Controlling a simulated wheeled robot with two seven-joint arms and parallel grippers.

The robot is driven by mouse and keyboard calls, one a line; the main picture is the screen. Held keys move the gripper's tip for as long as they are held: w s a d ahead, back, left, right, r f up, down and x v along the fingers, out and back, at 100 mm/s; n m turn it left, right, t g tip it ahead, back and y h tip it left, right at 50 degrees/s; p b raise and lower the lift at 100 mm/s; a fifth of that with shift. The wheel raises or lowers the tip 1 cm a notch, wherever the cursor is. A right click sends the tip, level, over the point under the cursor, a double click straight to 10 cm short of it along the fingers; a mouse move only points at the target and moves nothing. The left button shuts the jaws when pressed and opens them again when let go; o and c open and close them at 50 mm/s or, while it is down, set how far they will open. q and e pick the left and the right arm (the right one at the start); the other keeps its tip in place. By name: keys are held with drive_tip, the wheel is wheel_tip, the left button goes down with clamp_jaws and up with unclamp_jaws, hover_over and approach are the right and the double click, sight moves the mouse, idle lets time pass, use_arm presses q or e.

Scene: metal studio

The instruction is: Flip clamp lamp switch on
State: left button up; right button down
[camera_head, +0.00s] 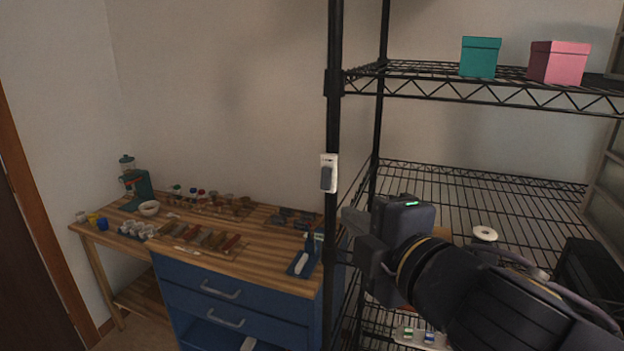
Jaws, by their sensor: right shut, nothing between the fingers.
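A small white switch with a grey rocker (327,174) is fixed on the black front post of the wire shelf. No lamp head is clearly seen, so I cannot tell whether the lamp is lit. My right gripper (350,221) comes in from the lower right, its fingers shut and empty. In the picture its tips are just below and to the right of the switch, with a gap between them. My left gripper is not in view.
The black wire shelf (480,187) fills the right side, with a teal box (480,58) and a pink box (557,63) on its upper level. A wooden workbench (262,249) with blue drawers (236,300) stands left of the post, bearing many small items.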

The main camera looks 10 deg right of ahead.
drive_tip(key=shift+s+d, duration=0.1)
drive_tip(key=shift+s, duration=0.05)
drive_tip(key=b, duration=0.1)
approach(326, 179)
drive_tip(key=w+a+f, duration=0.1)
drive_tip(key=w+a, duration=0.1)
drive_tip(key=a, duration=0.2)
drive_tip(key=w, duration=0.1)
drive_tip(key=w+d, duration=0.2)
drive_tip(key=w, duration=0.1)
drive_tip(key=shift+w+f, duration=0.15)
drive_tip(key=shift+f, duration=0.2)
